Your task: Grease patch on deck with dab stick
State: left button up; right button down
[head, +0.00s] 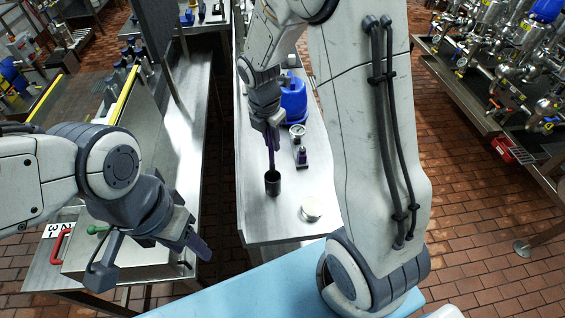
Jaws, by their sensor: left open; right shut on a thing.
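My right gripper (272,122) is shut on a thin, dark purple stick (271,152), which looks like the dab stick. The stick hangs down nearly upright, and its lower end meets the mouth of a small black cup (273,185). I cannot tell how deep it is inside. The cup stands on a narrow steel table (262,220). My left gripper (152,264) is open and empty at the lower left, above the left bench and apart from the stick and cup. I cannot make out a grease patch; my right arm hides part of the scene.
A round pale tin (311,209) stands right of the cup. A small purple-bodied item (301,158), a gauge (297,131) and a blue container (293,102) stand behind. A red handle (61,243) is at left. Valve piping (497,55) fills the upper right.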

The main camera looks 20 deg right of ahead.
jog(key=s+d+f+g+h+p, duration=0.1)
jog(key=s+d+g+p, duration=0.3)
jog(key=s+d+p, duration=0.55)
notch_tip(320, 180, down, 6)
jog(key=w+a+b, duration=0.1)
jog(key=a+b, duration=0.1)
jog(key=b, duration=0.2)
jog(key=shift+w+a, duration=0.2)
jog(key=shift+f+b, duration=0.55)
jog(key=shift+f, duration=0.05)
dwell(1.1)
dwell(1.6)
